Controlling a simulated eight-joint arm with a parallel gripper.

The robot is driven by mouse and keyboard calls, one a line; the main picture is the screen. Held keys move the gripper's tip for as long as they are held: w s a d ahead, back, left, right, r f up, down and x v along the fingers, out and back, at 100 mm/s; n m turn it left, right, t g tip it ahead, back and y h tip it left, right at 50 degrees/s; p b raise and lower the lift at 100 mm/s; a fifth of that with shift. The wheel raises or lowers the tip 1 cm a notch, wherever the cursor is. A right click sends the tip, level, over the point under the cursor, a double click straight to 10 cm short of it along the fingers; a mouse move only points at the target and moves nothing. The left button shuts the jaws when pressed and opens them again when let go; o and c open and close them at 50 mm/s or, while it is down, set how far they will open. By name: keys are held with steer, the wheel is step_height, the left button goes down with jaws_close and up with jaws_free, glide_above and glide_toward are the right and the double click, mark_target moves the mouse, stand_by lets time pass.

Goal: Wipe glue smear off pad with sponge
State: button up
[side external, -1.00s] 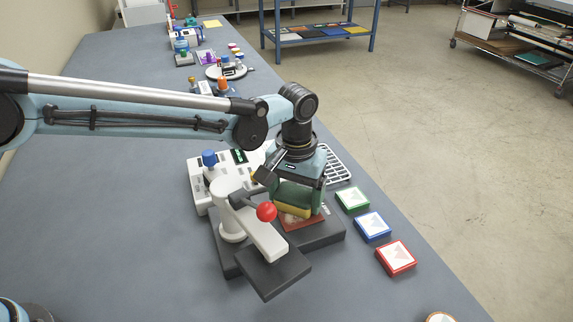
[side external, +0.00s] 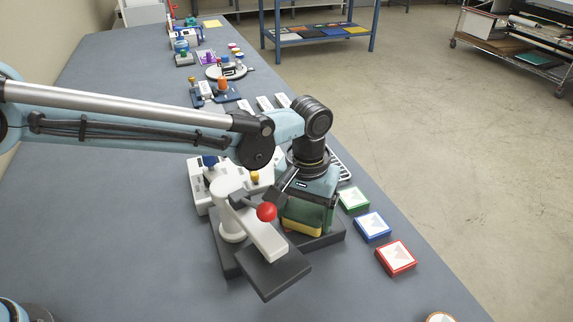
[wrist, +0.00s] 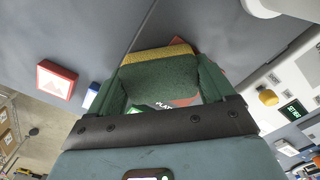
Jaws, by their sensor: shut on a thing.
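My gripper (side external: 308,212) is shut on a green and yellow sponge (side external: 301,228). In the wrist view the sponge (wrist: 160,82) sits between the two green fingers. The sponge is low over the dark base of the press, and I cannot tell whether it is pressing on the surface. An orange-red pad (wrist: 206,70) shows in part around the sponge in the wrist view; the gripper and sponge hide it in the side view.
The white press arm with a red knob (side external: 267,212) stands close left of my gripper. A white machine (side external: 201,190) is behind it. Green (side external: 353,198), blue (side external: 373,225) and red (side external: 396,257) framed tiles lie to the right. The table's left side is clear.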

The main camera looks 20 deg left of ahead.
steer(key=shift+s+r, duration=0.1)
steer(key=shift+r, duration=3.95)
steer(key=shift+d+f, duration=0.1)
steer(key=shift+f, duration=0.05)
